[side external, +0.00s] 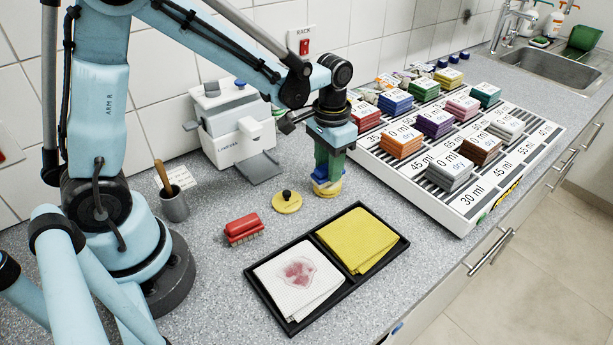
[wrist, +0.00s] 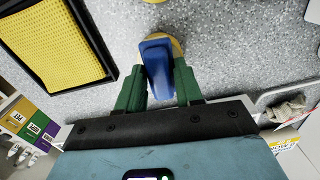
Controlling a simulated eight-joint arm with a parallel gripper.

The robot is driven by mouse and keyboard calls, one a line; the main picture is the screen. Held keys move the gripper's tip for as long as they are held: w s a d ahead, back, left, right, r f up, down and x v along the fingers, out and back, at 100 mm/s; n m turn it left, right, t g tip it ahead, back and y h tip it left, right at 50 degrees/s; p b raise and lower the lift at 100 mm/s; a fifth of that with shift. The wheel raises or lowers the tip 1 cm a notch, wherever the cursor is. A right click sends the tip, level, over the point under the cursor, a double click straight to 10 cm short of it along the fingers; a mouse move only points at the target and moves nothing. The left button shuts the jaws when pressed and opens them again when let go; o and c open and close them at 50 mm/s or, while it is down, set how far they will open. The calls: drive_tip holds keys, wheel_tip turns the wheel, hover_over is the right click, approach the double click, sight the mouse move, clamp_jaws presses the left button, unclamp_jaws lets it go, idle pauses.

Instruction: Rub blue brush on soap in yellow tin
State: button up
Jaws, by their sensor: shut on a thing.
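My gripper (side external: 328,165) has green fingers and points straight down. It is shut on the blue brush (side external: 322,187). The brush's blue body also shows between the fingers in the wrist view (wrist: 157,62). The yellow tin (side external: 328,193) is directly under the brush, and its rim shows behind the brush in the wrist view (wrist: 177,46). The brush's bristles and the soap are hidden, so I cannot tell whether they touch. The yellow lid (side external: 287,203) with a black knob lies on the counter, just left of the tin.
A red brush (side external: 243,228) lies to the left. A black tray (side external: 352,279) in front holds a stained white cloth and a yellow cloth. A white rack (side external: 468,226) with coloured stacks is to the right. A white device (side external: 232,128) and a grey cup (side external: 174,205) stand behind.

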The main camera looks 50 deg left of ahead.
drive_tip(key=shift+r, duration=3.5)
drive_tip(key=shift+r, duration=0.1)
